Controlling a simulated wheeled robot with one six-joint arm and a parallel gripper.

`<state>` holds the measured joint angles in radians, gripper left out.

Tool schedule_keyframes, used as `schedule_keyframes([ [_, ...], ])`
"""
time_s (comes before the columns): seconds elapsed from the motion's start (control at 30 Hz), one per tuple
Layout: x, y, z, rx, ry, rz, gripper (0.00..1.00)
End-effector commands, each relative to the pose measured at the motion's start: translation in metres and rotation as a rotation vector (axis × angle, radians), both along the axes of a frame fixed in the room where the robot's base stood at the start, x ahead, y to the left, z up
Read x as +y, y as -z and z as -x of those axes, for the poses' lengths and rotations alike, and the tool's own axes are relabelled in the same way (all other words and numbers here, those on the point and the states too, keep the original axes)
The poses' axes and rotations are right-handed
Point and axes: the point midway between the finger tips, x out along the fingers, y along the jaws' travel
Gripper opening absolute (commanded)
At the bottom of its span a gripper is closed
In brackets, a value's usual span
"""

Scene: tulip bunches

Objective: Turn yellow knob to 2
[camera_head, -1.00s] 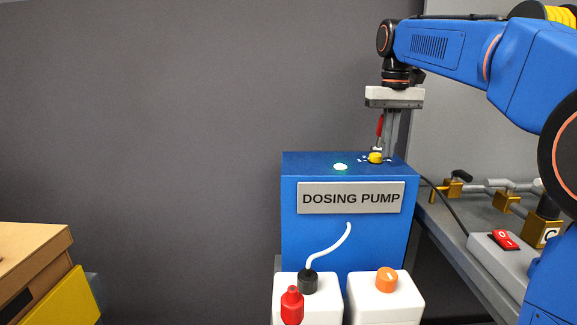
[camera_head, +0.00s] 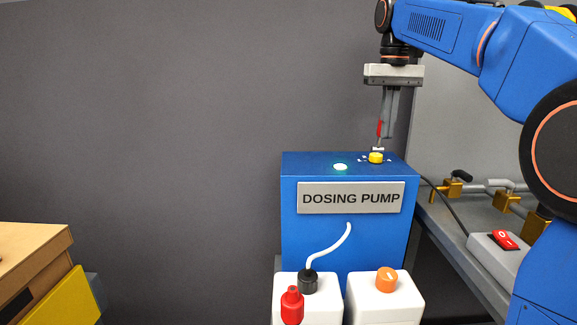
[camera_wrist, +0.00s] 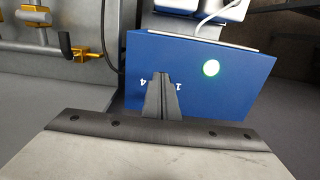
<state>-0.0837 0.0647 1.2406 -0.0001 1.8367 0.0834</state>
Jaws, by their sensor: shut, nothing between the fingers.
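The yellow knob (camera_head: 376,158) sits on top of the blue dosing pump (camera_head: 345,240), near its right side, with small white marks around it. The knob's setting is too small to read. My gripper (camera_head: 386,137) points down above and slightly behind the knob, apart from it, with its fingers together and empty. In the wrist view my gripper (camera_wrist: 161,76) reaches over the pump top (camera_wrist: 240,78) and hides the knob. A white 4 shows left of the fingers and another partly covered digit on their right.
A green-white lamp (camera_head: 340,167) glows on the pump top, left of the knob. Two white bottles stand in front, with a black cap (camera_head: 308,281) and an orange cap (camera_head: 386,280). A red switch (camera_head: 505,240) and brass valves (camera_head: 452,190) are at right.

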Motion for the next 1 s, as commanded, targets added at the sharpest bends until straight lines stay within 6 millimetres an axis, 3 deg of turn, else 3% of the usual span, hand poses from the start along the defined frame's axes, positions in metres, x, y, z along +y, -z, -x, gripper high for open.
schedule_keyframes([
  [0.13,0.019,-0.006,-0.004,-0.001,-0.003,0.0,0.0],
  [0.27,0.023,-0.003,-0.005,0.0,0.0,0.0,0.0],
  [0.7,0.022,0.043,-0.004,0.001,0.0,0.0,0.0],
  [1.0,0.022,0.061,-0.005,0.0,0.0,0.0,0.0],
])
